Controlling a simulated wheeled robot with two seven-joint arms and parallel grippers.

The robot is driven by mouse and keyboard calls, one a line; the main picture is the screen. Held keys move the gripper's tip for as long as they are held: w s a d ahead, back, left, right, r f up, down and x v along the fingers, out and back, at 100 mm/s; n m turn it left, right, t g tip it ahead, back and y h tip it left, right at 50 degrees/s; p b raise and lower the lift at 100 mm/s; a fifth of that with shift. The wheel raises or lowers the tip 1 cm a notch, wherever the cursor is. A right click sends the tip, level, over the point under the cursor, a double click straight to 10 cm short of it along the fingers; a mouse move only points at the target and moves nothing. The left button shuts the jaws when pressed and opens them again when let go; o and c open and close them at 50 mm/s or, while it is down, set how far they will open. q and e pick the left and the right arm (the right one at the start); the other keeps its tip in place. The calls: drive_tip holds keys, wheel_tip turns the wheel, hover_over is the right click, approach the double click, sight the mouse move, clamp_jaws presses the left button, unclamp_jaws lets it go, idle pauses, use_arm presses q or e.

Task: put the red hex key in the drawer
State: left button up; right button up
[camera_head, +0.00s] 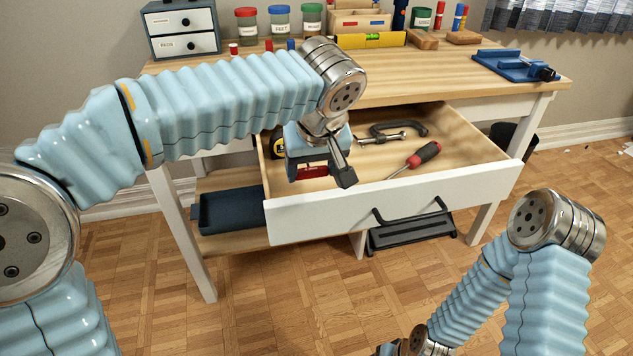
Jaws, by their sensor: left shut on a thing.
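The drawer (400,207) of the desk is pulled open, with its white front toward me. My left gripper (318,172) is over the left front part of the drawer, pointing down. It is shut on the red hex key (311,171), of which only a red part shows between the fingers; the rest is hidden. The red piece appears above the drawer floor, near the front wall; its exact height is hard to tell. Of my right gripper (388,349), only a dark bit shows at the bottom edge, and its jaws cannot be made out.
The drawer holds a red-and-black screwdriver (414,160), a dark clamp (398,131) and a yellow-and-black tape measure (278,145). The desktop (460,80) carries a small drawer cabinet (181,29), jars, a yellow level (371,40) and a blue vise (514,65). A dark tray (232,211) sits on the lower shelf.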

sight(317, 176)
use_arm(q)
drive_tip(key=shift+w+d+f, duration=0.1)
drive_tip(key=shift+w+f, duration=0.35)
drive_tip(key=shift+f, duration=0.1)
drive_tip(key=shift+s+d+b+x, duration=0.1)
drive_tip(key=shift+s+b+x, duration=0.1)
drive_tip(key=shift+x, duration=0.75)
drive_tip(key=shift+s+d+b+x, duration=0.1)
drive_tip(key=shift+s+b+x, duration=0.05)
drive_tip(key=shift+x, duration=0.75)
drive_tip(key=shift+f, duration=0.3)
drive_tip(key=o, duration=1.1)
drive_tip(key=shift+r, duration=0.1)
drive_tip(key=shift+d+r, duration=0.1)
drive_tip(key=shift+r, duration=0.15)
drive_tip(key=p+v, duration=0.2)
drive_tip(key=v, duration=0.9)
drive_tip(key=shift+s+r, duration=0.25)
